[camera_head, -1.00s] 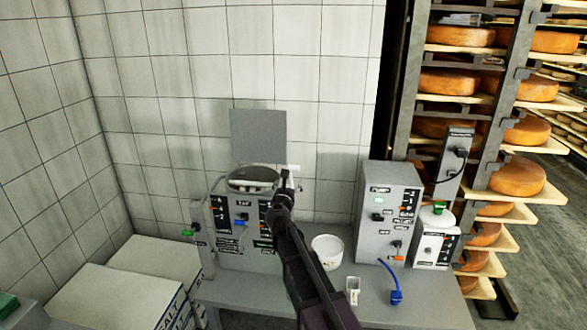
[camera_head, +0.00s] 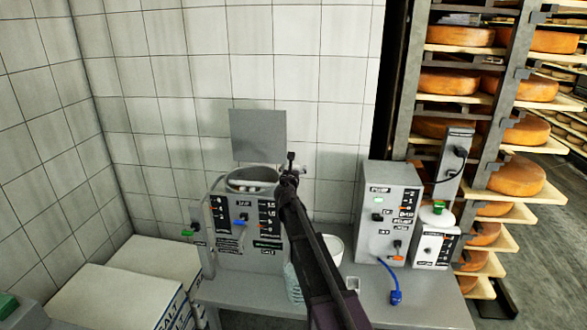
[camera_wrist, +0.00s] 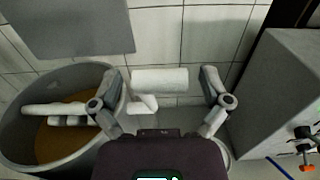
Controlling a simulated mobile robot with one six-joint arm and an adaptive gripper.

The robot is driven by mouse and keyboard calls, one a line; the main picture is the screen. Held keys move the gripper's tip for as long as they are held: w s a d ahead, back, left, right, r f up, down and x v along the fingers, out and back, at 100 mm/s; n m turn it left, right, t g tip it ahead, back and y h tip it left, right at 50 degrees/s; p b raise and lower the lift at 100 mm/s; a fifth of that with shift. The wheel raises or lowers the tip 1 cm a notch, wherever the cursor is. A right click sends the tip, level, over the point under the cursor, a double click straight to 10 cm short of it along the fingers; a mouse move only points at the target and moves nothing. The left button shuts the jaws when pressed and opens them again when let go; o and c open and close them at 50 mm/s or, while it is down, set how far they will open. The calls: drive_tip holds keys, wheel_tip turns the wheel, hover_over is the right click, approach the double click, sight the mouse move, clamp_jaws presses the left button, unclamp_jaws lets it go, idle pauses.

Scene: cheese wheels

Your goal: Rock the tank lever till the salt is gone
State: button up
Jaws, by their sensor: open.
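The grey tank (camera_head: 238,240) stands on the bench, its round opening showing at the top. A white cylindrical handle (camera_wrist: 160,80), apparently the tank lever's, appears between the spread fingers. I cannot tell whether they touch it. My arm hides part of the tank's right side.
A grey control box (camera_head: 385,210) with a blue-ended cable stands right of my arm. A white bucket (camera_head: 334,246) is partly hidden behind my arm. White salt sacks (camera_head: 110,285) lie at left. Cheese shelves (camera_head: 500,110) stand at right. The front bench has free room.

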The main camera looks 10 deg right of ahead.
idle(0.3)
drive_tip(key=c, duration=1.3)
drive_tip(key=shift+w, duration=0.1)
drive_tip(key=shift+o, duration=0.2)
